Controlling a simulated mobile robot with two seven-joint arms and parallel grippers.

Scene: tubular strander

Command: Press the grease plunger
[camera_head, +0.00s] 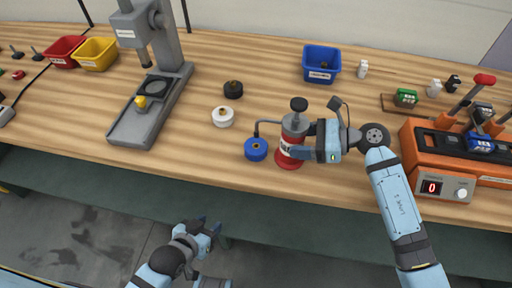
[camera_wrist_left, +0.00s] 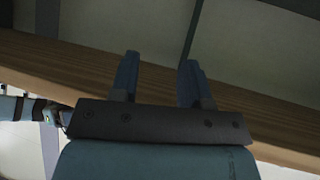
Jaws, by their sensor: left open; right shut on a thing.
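The grease dispenser (camera_head: 292,143) is a red can with a white label, standing upright near the front edge of the bench. Its black plunger knob (camera_head: 299,104) sticks up on top. A thin dark spout runs left from it, ending over a blue round part (camera_head: 256,149). My right gripper (camera_head: 303,147) is shut on the red can from the right side; its fingertips partly cover the label. My left gripper (camera_head: 205,225) is open and empty, low in front of the bench; its two fingers also show apart in the left wrist view (camera_wrist_left: 158,80).
A white round part (camera_head: 222,116) and a black one (camera_head: 233,89) lie left of the can. A grey press (camera_head: 150,90) stands further left. A blue bin (camera_head: 321,64) is behind. An orange fixture (camera_head: 450,160) with red-handled levers stands right.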

